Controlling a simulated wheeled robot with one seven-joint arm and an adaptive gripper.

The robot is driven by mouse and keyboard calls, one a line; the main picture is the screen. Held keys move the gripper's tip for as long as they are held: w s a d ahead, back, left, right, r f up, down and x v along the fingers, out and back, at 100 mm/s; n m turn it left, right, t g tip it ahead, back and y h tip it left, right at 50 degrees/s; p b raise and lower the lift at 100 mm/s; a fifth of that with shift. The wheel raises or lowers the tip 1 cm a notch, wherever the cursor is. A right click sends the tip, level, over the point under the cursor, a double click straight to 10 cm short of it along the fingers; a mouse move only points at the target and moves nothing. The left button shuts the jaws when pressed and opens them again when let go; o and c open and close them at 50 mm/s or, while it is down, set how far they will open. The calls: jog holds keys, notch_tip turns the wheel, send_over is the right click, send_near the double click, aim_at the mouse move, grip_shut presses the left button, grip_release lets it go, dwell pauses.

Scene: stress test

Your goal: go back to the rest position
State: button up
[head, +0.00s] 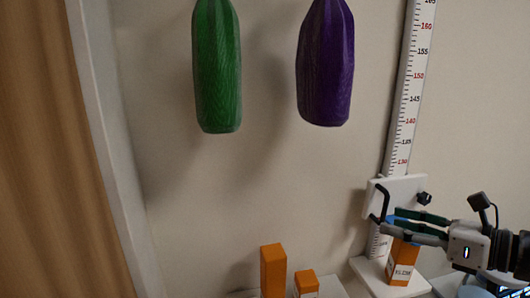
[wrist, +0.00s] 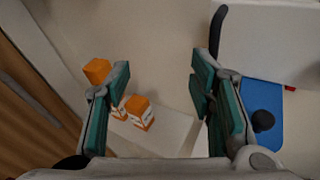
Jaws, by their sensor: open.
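My gripper (head: 392,222) reaches in from the right in the head view, in front of the height scale and above an orange-and-white box (head: 402,262). In the wrist view my gripper (wrist: 160,75) has its two green-padded fingers wide apart, with nothing held between them. Orange boxes show lower down beyond the fingers, one orange-and-white box (wrist: 140,112) between them and an orange box (wrist: 97,70) beside the left finger. The left finger partly hides another box.
A tall white height scale (head: 411,90) stands on a white base. A green hanging object (head: 216,65) and a purple one (head: 325,62) are high by the wall. A tall orange box (head: 273,270) and a shorter one (head: 306,285) stand at the bottom. A blue surface (wrist: 262,105) lies right.

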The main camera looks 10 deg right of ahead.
jog(key=s+a+f+n+g, duration=0.1)
jog(key=s+a+n+g, duration=0.35)
jog(key=a+n, duration=0.35)
jog(key=s+a+n+g, duration=0.4)
jog(key=a+n+g, duration=0.2)
jog(key=a+n, duration=0.2)
jog(key=s+d+r+n+t+h, duration=0.2)
jog(key=n+h, duration=0.6)
jog(key=n, duration=0.7)
jog(key=shift+s+r+t, duration=0.55)
jog(key=shift+s+r, duration=0.1)
jog(key=shift+r, duration=0.75)
